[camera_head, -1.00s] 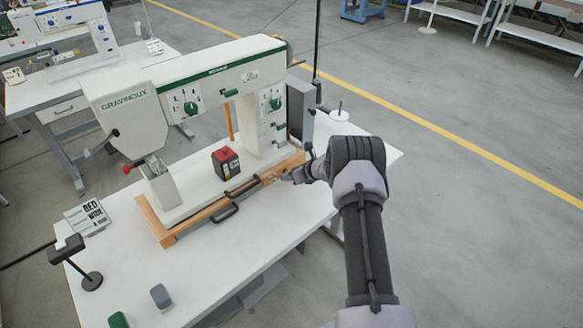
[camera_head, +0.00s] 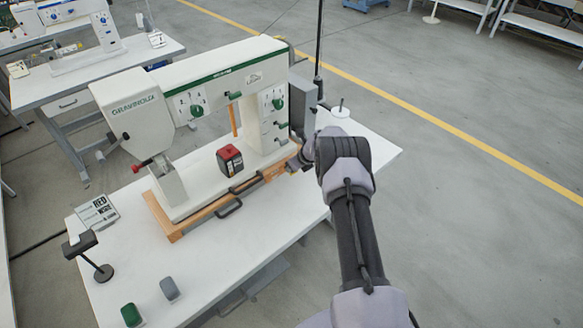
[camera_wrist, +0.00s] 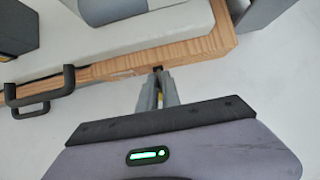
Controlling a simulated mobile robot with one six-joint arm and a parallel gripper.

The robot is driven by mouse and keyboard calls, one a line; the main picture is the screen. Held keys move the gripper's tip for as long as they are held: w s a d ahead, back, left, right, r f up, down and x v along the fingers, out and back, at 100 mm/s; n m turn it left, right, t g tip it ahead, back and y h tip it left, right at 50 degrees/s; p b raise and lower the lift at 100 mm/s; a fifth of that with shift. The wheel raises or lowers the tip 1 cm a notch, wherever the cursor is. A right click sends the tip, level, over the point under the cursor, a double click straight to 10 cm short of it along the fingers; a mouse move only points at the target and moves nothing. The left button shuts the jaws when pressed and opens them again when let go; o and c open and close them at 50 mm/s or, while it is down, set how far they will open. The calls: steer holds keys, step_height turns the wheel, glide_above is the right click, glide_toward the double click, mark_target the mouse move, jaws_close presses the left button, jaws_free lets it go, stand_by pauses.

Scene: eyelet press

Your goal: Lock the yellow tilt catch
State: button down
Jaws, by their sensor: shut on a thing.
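My gripper (camera_wrist: 158,74) is at the front edge of the wooden base (camera_wrist: 196,49) of the press, near that base's corner in the wrist view. Its fingers are shut, and a small speck of the yellow tilt catch (camera_wrist: 160,97) shows between them; the rest of the catch is hidden. A small dark fitting shows at the fingertips against the wood. In the head view the white and green press (camera_head: 205,82) stands on the table, and my arm hides the fingertips at the right end of its wooden base (camera_head: 200,216).
A black handle (camera_wrist: 40,104) sticks out from the base's front, left of my gripper. A red-topped black box (camera_head: 230,160) stands on the press bed. A grey box (camera_head: 303,100) is at the press's right. The white tabletop (camera_head: 250,252) in front is mostly clear.

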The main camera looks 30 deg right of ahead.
steer(key=shift+s+f, duration=0.2)
steer(key=shift+f, duration=0.05)
stand_by(0.6)
steer(key=c, duration=1.8)
jaws_free()
steer(key=shift+c, duration=0.2)
steer(key=o, duration=1)
steer(key=shift+d+r, duration=0.1)
steer(key=shift+r, duration=0.05)
